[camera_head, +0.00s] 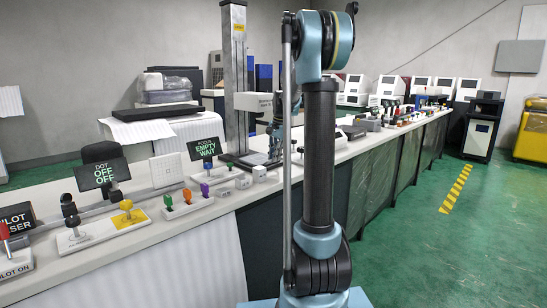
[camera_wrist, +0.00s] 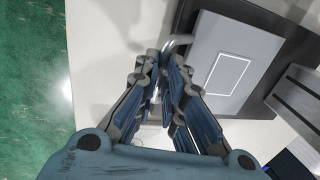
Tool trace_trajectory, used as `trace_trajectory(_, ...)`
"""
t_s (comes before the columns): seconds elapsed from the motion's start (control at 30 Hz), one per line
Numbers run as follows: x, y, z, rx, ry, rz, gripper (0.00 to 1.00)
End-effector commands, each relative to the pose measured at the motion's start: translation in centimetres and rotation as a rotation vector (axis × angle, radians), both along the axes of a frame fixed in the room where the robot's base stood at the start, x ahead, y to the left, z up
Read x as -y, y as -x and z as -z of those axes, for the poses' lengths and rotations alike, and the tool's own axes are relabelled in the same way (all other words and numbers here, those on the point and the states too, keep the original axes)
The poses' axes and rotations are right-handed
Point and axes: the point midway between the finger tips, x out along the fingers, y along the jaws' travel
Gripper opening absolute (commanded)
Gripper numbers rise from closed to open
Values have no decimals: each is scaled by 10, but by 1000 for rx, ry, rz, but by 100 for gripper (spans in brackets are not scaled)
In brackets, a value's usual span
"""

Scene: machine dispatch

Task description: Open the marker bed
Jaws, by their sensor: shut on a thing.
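The marker bed (camera_wrist: 217,35) is a flat grey plate with a white outlined rectangle, seen at the upper right of the wrist view. A curved metal handle (camera_wrist: 179,42) is at its left edge. My gripper (camera_wrist: 166,66) reaches to this handle, with its blue-padded fingers closed on it; the exact contact is partly hidden by the fingers. In the head view my gripper is at the foot of the marker's tall grey column (camera_head: 235,75), partly hidden behind my arm, and the bed is hard to make out there.
The long white counter (camera_head: 150,225) carries several coloured levers, blocks and a "FOCUS EMPTY WAIT" screen (camera_head: 205,149) left of the machine. A "DOT OFF OFF" screen (camera_head: 102,175) stands further left.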

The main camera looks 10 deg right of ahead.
Motion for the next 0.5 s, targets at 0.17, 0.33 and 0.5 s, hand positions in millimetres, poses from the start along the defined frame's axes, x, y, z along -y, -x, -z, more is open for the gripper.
trace_trajectory(0.17,23,30,-1,0,2,3,0)
trace_trajectory(0.33,45,59,-1,0,1,5,0)
trace_trajectory(0.5,65,86,-1,1,2,4,0)
